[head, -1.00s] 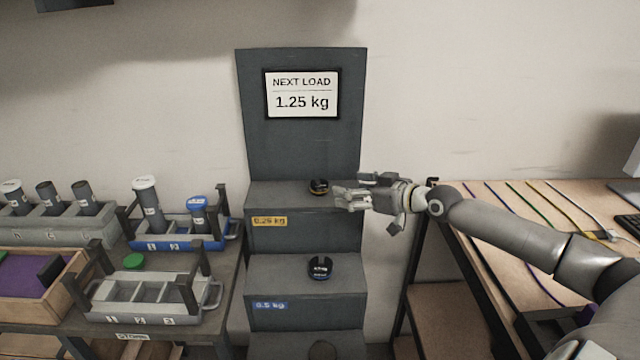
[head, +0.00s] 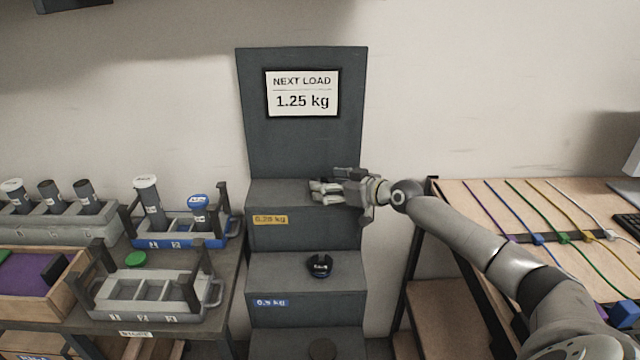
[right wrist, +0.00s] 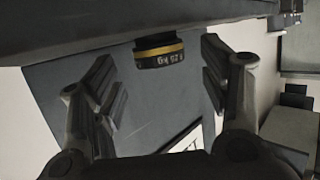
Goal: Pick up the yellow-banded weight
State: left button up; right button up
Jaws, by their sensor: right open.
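The yellow-banded weight (right wrist: 159,52) shows in the right wrist view as a dark disc with a yellow band and "0.25 kg" lettering. It sits on the top step of the grey stepped stand (head: 305,270), behind the label "0.25 kg" (head: 270,219). In the head view my right gripper hides it. My right gripper (head: 318,191) is over that step, its fingers pointing left. In the right wrist view the open fingers (right wrist: 160,82) stand apart to either side of the weight, which appears a little beyond the tips. My left gripper is not in view.
A second black weight (head: 320,265) sits on the step below, labelled 0.5 kg. A sign (head: 302,93) on the stand reads "NEXT LOAD 1.25 kg". Left is a table with a grey rack (head: 150,295) and a blue rack (head: 185,241). Right is a cable bench (head: 480,205).

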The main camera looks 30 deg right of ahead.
jog(key=shift+x, duration=0.95)
jog(key=shift+s, duration=0.1)
jog(key=shift+r, duration=0.1)
jog(key=c, duration=1.3)
jog(key=shift+r, duration=0.55)
notch_tip(320, 180, up, 2)
jog(key=shift+s+r, duration=0.15)
jog(key=shift+r, duration=0.1)
jog(key=shift+s+a+r+b, duration=0.45)
jog(key=shift+s+r, duration=1.1)
jog(key=shift+s, duration=0.7)
jog(key=shift+s+a+r+b, duration=0.45)
jog(key=shift+s+r, duration=1.1)
jog(key=shift+s, duration=0.65)
jog(key=shift+s+a+r+b, duration=0.45)
jog(key=shift+s+r, duration=1.15)
jog(key=shift+s, duration=0.65)
